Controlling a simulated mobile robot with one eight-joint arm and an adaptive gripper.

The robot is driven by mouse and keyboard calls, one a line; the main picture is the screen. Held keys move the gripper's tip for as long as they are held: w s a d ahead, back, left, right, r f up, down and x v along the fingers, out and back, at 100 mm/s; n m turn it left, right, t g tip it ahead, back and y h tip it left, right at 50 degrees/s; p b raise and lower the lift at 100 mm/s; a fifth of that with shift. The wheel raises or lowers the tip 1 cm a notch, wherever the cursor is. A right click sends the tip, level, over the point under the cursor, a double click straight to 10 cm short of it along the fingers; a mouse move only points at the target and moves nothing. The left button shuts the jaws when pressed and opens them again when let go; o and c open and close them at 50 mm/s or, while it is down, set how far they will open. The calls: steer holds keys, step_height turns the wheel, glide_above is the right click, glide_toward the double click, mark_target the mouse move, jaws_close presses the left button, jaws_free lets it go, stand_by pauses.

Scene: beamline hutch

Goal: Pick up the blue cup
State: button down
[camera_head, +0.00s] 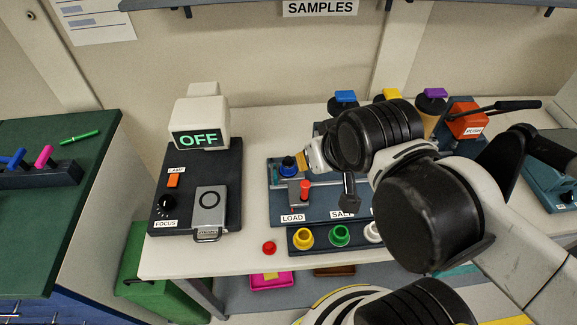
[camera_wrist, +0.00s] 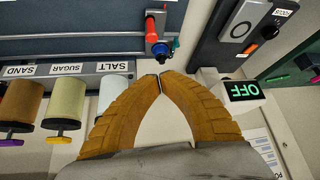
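A small blue cup-like piece (camera_head: 288,164) sits at the left end of the LOAD station, just behind its red lever. My gripper (camera_head: 303,160) is just right of the blue piece in the head view. In the wrist view its two tan fingers (camera_wrist: 161,76) arch together and their tips meet, with nothing visible between them. The blue piece appears apart from the tips. My arm hides much of the station.
A front tray holds a yellow cup (camera_head: 303,237), a green cup (camera_head: 339,235) and a white cup (camera_head: 373,232). A red piece (camera_head: 269,248) lies left of it. The OFF display unit (camera_head: 200,138) stands left. Sample jars (camera_wrist: 65,103) stand behind my arm.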

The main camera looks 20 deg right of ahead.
stand_by(0.4)
steer(key=c, duration=1.4)
jaws_free()
steer(key=m+g+p, duration=0.3)
steer(key=m+g, duration=0.4)
steer(key=m, duration=1.8)
glide_above(287, 163)
steer(key=f, duration=0.7)
steer(key=shift+w+d, duration=0.25)
steer(key=shift+m, duration=0.3)
step_height(287, 163, down, 5)
steer(key=shift+b, duration=0.8)
steer(key=shift+w+a+f+b, duration=0.15)
steer(key=shift+f+b, duration=0.55)
steer(key=shift+f, duration=0.8)
steer(key=shift+w+f+b, duration=0.1)
steer(key=shift+f+b, duration=0.55)
steer(key=shift+f, duration=0.85)
